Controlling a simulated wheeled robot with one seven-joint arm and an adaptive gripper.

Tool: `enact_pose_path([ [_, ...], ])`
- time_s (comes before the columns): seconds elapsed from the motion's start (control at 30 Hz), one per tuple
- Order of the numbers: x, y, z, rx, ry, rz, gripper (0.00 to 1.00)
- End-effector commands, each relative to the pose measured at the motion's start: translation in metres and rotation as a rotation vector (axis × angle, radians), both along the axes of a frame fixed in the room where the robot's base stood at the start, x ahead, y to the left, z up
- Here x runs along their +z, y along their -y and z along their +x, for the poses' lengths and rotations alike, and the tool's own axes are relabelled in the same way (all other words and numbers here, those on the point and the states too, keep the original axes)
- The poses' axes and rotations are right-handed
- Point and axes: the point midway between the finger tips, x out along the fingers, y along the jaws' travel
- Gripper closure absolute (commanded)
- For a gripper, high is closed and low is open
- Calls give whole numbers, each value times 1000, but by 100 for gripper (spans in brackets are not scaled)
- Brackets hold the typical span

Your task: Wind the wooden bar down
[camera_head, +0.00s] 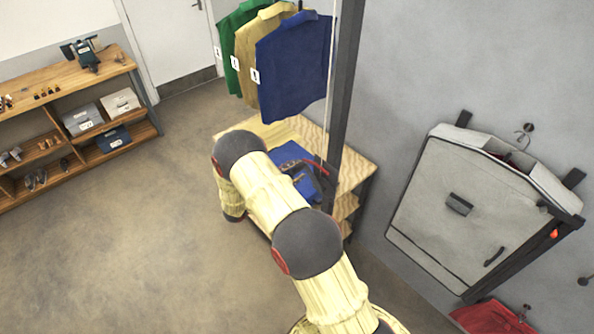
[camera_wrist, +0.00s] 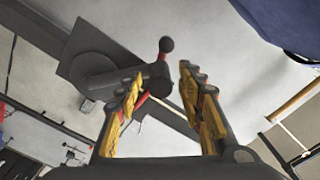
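In the wrist view my gripper (camera_wrist: 162,76) is open, with its two yellow-and-dark fingers apart. A dark winch (camera_wrist: 95,70) on a flat plate is ahead of it. I cannot tell whether a finger touches the crank. A pale wooden rod (camera_wrist: 292,103) shows at the right edge; I cannot tell if it is the wooden bar. In the head view, the bar above the hanging shirts is out of frame, and my arm hides my gripper.
A dark upright post (camera_head: 345,90) stands beside the hanging blue shirt (camera_head: 294,65). Behind my arm is a wooden table (camera_head: 350,165) with blue folded cloth (camera_head: 290,155). A grey garment case (camera_head: 450,210) hangs at right. A shelf unit (camera_head: 75,80) stands left; the floor between is clear.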

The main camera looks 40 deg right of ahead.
Motion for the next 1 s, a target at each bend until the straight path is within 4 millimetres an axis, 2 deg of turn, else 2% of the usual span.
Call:
enact_pose_path([
  [0.3, 0, -64, -4, 5, 0, 0, 62],
  [0.5, 0, -95, -7, 4, 0, 0, 62],
  [0.7, -1, -109, -8, 1, -1, 1, 62],
  [1.0, 0, -109, -9, 0, 0, 0, 63],
])
